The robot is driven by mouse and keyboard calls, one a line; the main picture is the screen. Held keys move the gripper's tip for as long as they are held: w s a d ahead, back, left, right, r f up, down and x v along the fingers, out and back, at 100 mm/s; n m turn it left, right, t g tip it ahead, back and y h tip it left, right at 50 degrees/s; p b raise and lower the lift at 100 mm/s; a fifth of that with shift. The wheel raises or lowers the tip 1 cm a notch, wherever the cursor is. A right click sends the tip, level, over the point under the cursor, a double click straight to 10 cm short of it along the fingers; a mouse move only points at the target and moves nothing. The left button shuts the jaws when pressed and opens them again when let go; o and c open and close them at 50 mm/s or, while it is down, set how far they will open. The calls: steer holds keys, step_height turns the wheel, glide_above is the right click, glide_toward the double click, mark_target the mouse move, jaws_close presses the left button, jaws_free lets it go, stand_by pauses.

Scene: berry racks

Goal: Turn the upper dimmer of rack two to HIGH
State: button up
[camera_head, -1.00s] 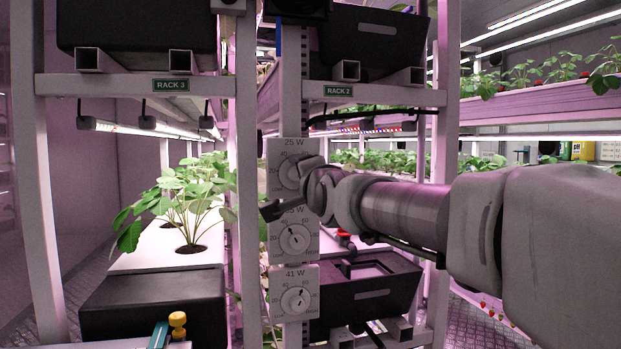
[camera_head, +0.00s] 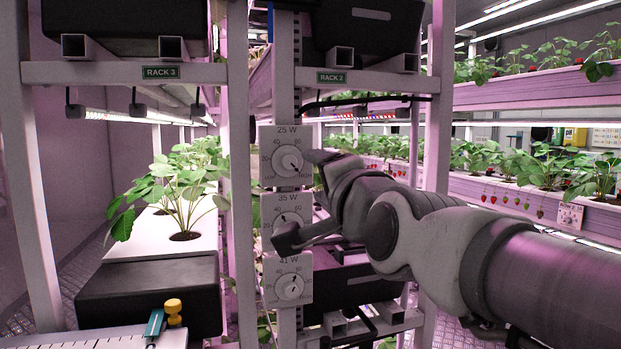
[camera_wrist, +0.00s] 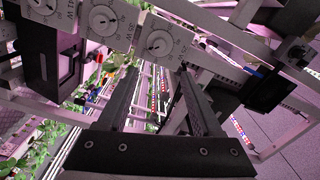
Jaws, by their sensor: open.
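The upper dimmer (camera_head: 286,161) of rack two, marked 25 W, shows a round white knob with its mark toward the lower right, on the HIGH side. It also appears in the wrist view (camera_wrist: 158,43), ahead of the fingers. My gripper (camera_head: 298,197) is open and empty, in front of the dimmer column, with one finger beside the upper dimmer's right edge and the other across the middle panel. In the wrist view the two fingers (camera_wrist: 157,74) stand apart with nothing between them. The rack two sign (camera_head: 331,77) hangs above.
The 35 W dimmer (camera_head: 288,218) is partly covered by a finger. The 41 W dimmer (camera_head: 289,286) sits below it. Rack posts and black bins surround the column. Rack 3 (camera_head: 160,72) with plants stands left. Another planted rack is at right.

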steer(key=shift+v, duration=1.25)
steer(key=shift+f, duration=0.1)
steer(key=s+d+f+n+g+h, duration=0.2)
steer(key=s+d+f+n+g, duration=0.25)
steer(key=f, duration=0.45)
steer(key=s+d+f+n+g+h, duration=0.1)
steer(key=s+d+f+n+g, duration=0.2)
steer(key=s+f, duration=0.5)
steer(key=s+d+f+n+g+h, duration=0.2)
steer(key=s+d+f+n+g, duration=0.15)
steer(key=f, duration=0.75)
step_height(320, 180, up, 20)
steer(key=p, duration=2.1)
steer(key=shift+d+r+g, duration=0.15)
steer(key=shift+d+g, duration=0.1)
steer(key=shift+g, duration=0.15)
steer(key=shift+s, duration=0.1)
steer(key=shift+c, duration=0.4)
